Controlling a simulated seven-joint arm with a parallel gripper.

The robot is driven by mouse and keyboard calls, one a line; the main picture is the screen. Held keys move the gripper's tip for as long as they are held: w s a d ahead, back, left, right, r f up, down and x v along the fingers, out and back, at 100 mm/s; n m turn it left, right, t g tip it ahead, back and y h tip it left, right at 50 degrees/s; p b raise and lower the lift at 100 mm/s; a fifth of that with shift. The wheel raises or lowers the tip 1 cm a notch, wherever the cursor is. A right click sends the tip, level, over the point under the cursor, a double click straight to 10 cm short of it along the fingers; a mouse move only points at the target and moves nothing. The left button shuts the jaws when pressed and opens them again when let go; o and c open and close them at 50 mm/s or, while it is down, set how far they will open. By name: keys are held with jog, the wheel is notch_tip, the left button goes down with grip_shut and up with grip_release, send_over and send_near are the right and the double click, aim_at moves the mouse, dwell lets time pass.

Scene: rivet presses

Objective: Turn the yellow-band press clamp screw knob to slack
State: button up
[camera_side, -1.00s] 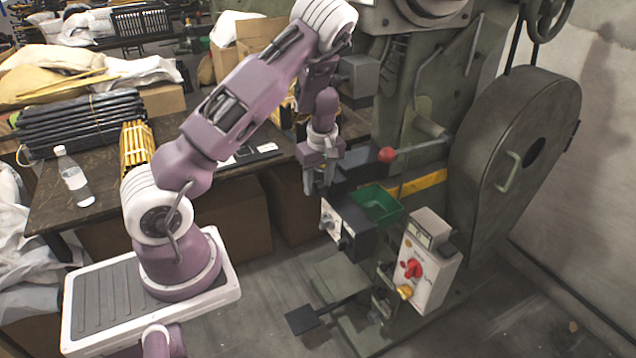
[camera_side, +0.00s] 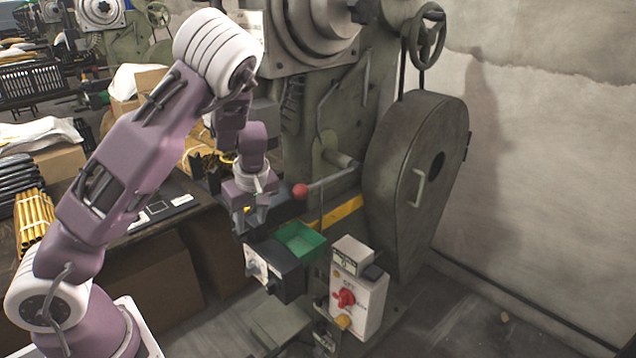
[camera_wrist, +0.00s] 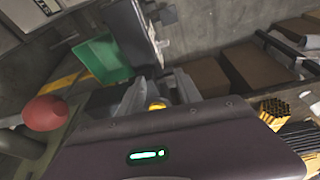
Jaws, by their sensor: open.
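The grey-green press (camera_side: 325,140) with a yellow band (camera_side: 342,211) stands right of my gripper (camera_side: 250,220). My gripper points down, open, beside the press's dark front part, left of the red ball lever (camera_side: 300,191). In the wrist view my gripper (camera_wrist: 158,92) has its two grey fingers apart, with a small yellow rounded piece (camera_wrist: 156,103) showing between them. A yellow spot also shows at the fingers in the side view. I cannot tell whether this piece is the clamp screw knob, or whether the fingers touch it.
A green tray (camera_side: 301,240) sits on a black box with dials (camera_side: 272,272) just below my gripper. A grey control box (camera_side: 357,295) with a red knob is right of it. The red ball (camera_wrist: 45,113) is left in the wrist view. Cardboard boxes (camera_wrist: 252,68) are on the right.

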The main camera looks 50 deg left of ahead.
jog(key=w+d+r+m+t+h, duration=0.2)
jog(key=d+r+m+t+h, duration=0.2)
jog(key=d+r+m, duration=0.6)
jog(key=d+r+t, duration=0.2)
jog(key=d+r, duration=0.5)
jog(key=d, duration=0.3)
jog(key=shift+w+t+h, duration=0.3)
jog(key=shift+w, duration=0.05)
